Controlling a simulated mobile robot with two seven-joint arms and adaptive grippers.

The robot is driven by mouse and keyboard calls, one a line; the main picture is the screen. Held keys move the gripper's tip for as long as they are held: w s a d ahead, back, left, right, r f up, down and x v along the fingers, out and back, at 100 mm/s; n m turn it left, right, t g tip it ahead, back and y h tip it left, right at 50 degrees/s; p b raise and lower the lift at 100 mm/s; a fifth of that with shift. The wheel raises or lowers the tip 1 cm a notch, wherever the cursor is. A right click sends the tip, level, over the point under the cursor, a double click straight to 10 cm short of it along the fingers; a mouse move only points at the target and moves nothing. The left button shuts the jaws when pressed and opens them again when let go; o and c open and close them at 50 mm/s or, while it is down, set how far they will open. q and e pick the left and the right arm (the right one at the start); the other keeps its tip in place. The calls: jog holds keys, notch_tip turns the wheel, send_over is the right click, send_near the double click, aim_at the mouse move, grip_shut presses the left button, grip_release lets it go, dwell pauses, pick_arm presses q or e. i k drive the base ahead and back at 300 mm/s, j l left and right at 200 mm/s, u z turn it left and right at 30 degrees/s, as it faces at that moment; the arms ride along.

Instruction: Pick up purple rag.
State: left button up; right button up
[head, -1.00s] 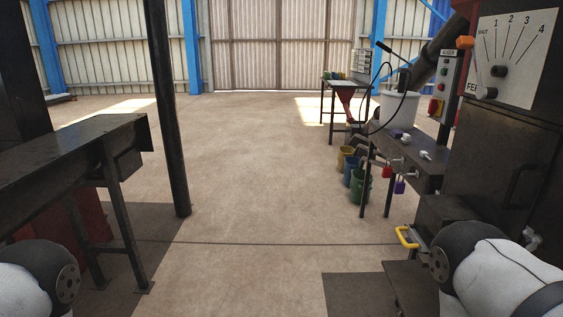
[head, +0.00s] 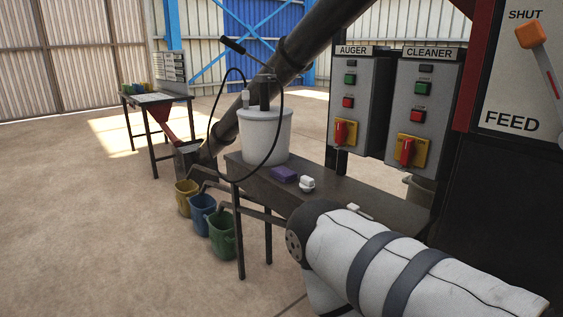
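The purple rag (head: 284,174) looks like a small folded block. It lies on the dark bench (head: 372,207), to the right of a white bucket (head: 265,136). My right arm comes in from the lower right, in front of the bench, and hides part of its near side. My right gripper is not visible. My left gripper is out of view.
A small white object (head: 307,183) sits beside the rag. A hose loops from the bucket. Yellow (head: 187,197), blue (head: 203,214) and green (head: 222,237) buckets stand left of the bench. AUGER (head: 352,98) and CLEANER (head: 422,110) panels rise behind. The floor at left is clear.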

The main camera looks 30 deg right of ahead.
aim_at(283, 174)
jog(key=i+j+z, duration=0.1)
jog(key=i+z, duration=0.3)
jog(key=i+j+z, duration=0.25)
jog(key=z, duration=0.15)
jog(key=i+j+z, duration=0.3)
jog(key=z, duration=0.15)
jog(key=i+j+z, duration=0.2)
jog(key=j+z, duration=0.2)
